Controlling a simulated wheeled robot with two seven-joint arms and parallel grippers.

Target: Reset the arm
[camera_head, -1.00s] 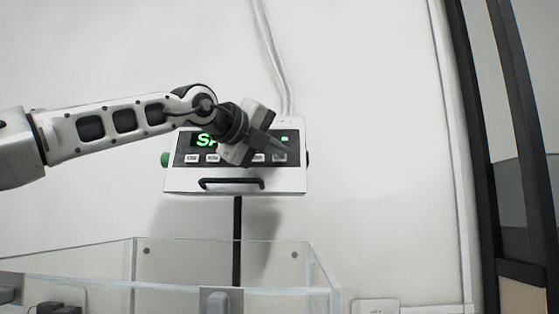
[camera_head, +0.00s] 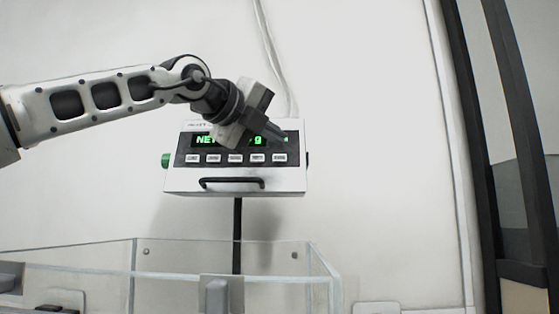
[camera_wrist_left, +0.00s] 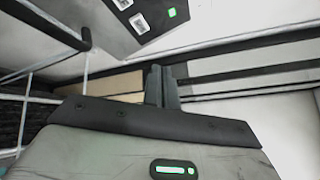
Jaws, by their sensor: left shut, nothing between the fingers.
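My left arm comes in from the left in the head view. Its gripper (camera_head: 276,134) is shut and empty, tilted down to the right, in front of the upper right part of the white indicator box (camera_head: 235,182). The gripper hides part of the green display (camera_head: 206,140), which reads "NE" and a "g" to the right. The row of buttons (camera_head: 235,158) below shows clear of the gripper. In the left wrist view, the shut fingers (camera_wrist_left: 161,86) have nothing between them. My right gripper is not in view.
A clear-walled enclosure (camera_head: 215,276) stands below the box, with partly cut-off items at the lower left. A dark post (camera_head: 237,235) runs down from the box. A pale cable (camera_head: 272,55) rises along the white wall. A dark frame (camera_head: 485,150) stands at the right.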

